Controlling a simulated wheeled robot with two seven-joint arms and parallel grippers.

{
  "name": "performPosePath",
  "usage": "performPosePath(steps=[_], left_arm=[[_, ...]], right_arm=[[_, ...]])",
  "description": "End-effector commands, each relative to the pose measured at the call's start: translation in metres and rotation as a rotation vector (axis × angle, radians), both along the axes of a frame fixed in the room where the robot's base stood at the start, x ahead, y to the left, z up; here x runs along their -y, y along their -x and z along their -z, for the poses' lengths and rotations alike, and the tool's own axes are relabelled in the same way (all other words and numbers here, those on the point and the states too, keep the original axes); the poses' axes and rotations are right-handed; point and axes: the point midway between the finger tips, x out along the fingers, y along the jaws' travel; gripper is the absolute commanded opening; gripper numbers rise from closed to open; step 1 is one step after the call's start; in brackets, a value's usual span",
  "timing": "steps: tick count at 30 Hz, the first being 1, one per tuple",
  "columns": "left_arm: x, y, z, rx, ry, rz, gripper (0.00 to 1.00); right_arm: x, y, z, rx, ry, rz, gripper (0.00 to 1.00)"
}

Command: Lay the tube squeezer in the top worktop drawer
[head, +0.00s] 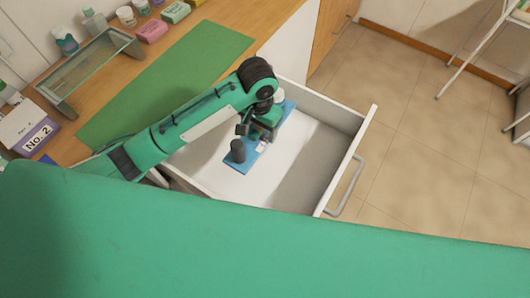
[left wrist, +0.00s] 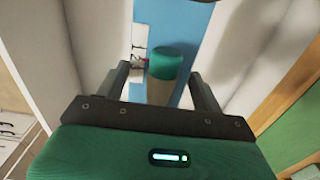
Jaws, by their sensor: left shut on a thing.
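The tube squeezer (head: 237,166) looks like a long blue plate with a dark upright cylinder near one end and a white label. It shows inside the open worktop drawer (head: 312,178), over its white floor; whether it touches the floor I cannot tell. My left gripper (head: 262,132) reaches down over the plate's middle and is shut on a part of it. In the left wrist view the blue plate (left wrist: 172,22) runs under the fingers, with a teal-topped piece (left wrist: 165,62) between them. The gripper hides the plate's middle in the head view. My right gripper is out of view.
The drawer's front wall (head: 350,160) carries a grey handle (head: 347,187). The wooden worktop behind holds a green mat (head: 165,82), a glass-sided stand (head: 88,73), small jars and boxes, and a box marked No. 2 (head: 32,133). The drawer's right part is clear.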

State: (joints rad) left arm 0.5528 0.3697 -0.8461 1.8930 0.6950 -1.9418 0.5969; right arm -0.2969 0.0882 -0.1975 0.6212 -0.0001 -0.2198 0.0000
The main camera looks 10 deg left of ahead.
Motion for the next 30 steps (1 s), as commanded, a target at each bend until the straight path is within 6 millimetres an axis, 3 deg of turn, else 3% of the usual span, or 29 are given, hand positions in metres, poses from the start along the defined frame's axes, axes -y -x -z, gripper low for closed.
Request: performPosePath(steps=[8, 15, 30], left_arm=[[-0.001, 0.002, 0.064, -0.005, -0.004, -0.001, 0.32], [0.000, 0.002, 0.126, -0.004, -0.003, 0.000, 0.32], [-0.001, 0.001, 0.189, -0.001, -0.002, 0.000, 0.32]], right_arm=[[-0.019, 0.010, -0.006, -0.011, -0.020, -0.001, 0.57], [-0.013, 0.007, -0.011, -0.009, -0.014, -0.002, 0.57], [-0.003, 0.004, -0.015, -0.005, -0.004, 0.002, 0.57]])
